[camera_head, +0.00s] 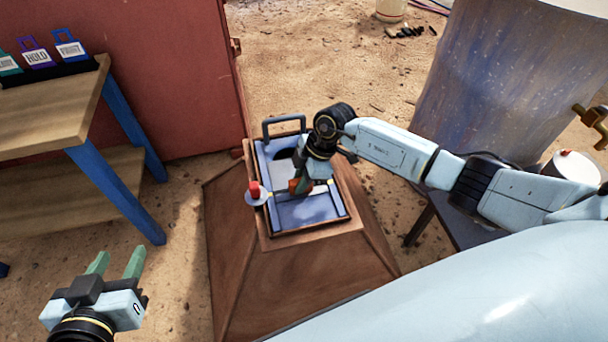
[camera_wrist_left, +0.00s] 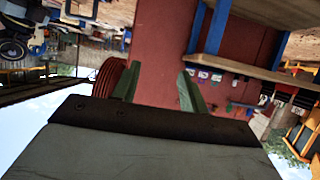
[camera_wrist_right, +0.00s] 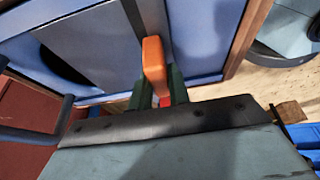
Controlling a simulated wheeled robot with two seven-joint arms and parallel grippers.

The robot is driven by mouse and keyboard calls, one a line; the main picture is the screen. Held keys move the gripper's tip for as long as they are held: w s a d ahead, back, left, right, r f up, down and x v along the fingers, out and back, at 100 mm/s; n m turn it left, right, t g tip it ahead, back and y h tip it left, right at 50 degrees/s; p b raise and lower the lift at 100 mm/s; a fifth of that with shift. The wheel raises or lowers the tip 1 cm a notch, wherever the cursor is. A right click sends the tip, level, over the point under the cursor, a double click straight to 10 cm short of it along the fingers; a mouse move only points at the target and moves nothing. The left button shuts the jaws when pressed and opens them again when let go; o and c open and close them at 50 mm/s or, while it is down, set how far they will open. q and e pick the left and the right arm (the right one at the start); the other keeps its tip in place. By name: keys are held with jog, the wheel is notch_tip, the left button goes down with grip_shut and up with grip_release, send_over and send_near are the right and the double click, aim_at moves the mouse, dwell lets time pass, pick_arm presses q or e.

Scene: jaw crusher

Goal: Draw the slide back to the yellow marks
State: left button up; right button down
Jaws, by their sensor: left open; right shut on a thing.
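A blue slide frame (camera_head: 305,212) is set in the top of a rusty brown hopper-like pedestal (camera_head: 235,255). My right gripper (camera_head: 303,186) is over the frame, shut on an orange handle (camera_wrist_right: 153,62) at a grey crossbar (camera_wrist_right: 148,15). My arm hides part of the plate. Small yellow spots near the bar's ends are too small to identify surely. My left gripper (camera_head: 117,262) is open and empty at lower left, away from the slide.
A red knob on a pale disc (camera_head: 256,193) stands at the frame's left edge, and a dark loop handle (camera_head: 284,124) at its far end. A wooden bench with blue legs (camera_head: 110,115) holds tags at left. A large drum (camera_head: 500,75) stands right. Sandy ground lies between.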

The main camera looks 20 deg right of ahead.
jog(key=shift+s+f, duration=0.1)
jog(key=shift+s, duration=0.05)
jog(key=c, duration=1.4)
grip_release()
jog(key=shift+o, duration=0.4)
jog(key=p+v, duration=0.2)
jog(key=v, duration=0.2)
jog(key=shift+a, duration=0.1)
pick_arm(q)
jog(key=s+a+f+g+y+p, duration=0.25)
jog(key=s+a+f+g, duration=0.25)
jog(key=s+f+g, duration=0.5)
jog(key=shift+n+y, duration=0.3)
jog(key=shift+y, duration=0.05)
jog(key=f, duration=0.1)
jog(key=a+f+p, duration=0.1)
jog(key=f, duration=0.1)
jog(key=a+f, duration=0.1)
jog(key=shift+s+f, duration=0.15)
jog(key=shift+s, duration=0.2)
pick_arm(e)
jog(key=v, duration=0.9)
jog(key=shift+r, duration=0.35)
pick_arm(q)
jog(key=shift+s, duration=0.1)
pick_arm(e)
jog(key=shift+f, duration=0.1)
